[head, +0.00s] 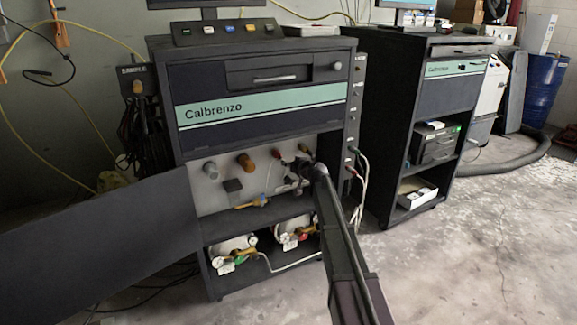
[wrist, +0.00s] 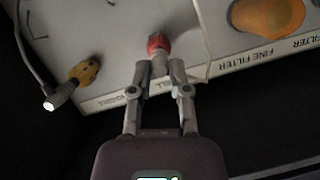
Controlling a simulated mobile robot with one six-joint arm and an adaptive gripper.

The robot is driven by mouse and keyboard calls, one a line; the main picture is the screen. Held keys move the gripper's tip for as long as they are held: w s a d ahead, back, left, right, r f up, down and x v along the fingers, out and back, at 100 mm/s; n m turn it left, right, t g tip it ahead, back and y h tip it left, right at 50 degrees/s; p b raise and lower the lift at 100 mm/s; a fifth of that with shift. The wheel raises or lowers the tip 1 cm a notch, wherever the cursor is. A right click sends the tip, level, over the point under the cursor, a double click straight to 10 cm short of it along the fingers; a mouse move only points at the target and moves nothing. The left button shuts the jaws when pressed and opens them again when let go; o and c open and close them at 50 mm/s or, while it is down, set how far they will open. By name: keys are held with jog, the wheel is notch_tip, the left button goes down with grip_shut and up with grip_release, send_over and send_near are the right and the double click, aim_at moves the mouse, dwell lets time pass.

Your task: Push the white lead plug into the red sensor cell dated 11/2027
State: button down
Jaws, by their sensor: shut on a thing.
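My gripper (wrist: 159,72) is shut on a small pale plug (wrist: 158,64), which appears to be the white lead plug. Its outer end is hidden between the fingers. The plug is in line with a red sensor cell (wrist: 157,42) on the pale panel and meets or nearly meets it; I cannot tell how far it is in. A white lead (wrist: 200,40) runs beside the cell and passes out of sight near the right finger. In the head view my gripper (head: 303,172) is at the panel's right part and partly hides it. I cannot read a date on the cell.
A yellow cell (wrist: 85,70) and a grey lead with a pale plug end (wrist: 52,103) are to the left in the wrist view. An orange filter (wrist: 268,14) is at the right. In the head view, a shelf (head: 222,228) lies below, and a second cabinet (head: 440,85) stands right.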

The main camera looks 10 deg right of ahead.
jog(key=shift+w+a, duration=0.1)
jog(key=shift+w, duration=0.25)
jog(key=c, duration=0.5)
grip_release()
jog(key=shift+s, duration=0.2)
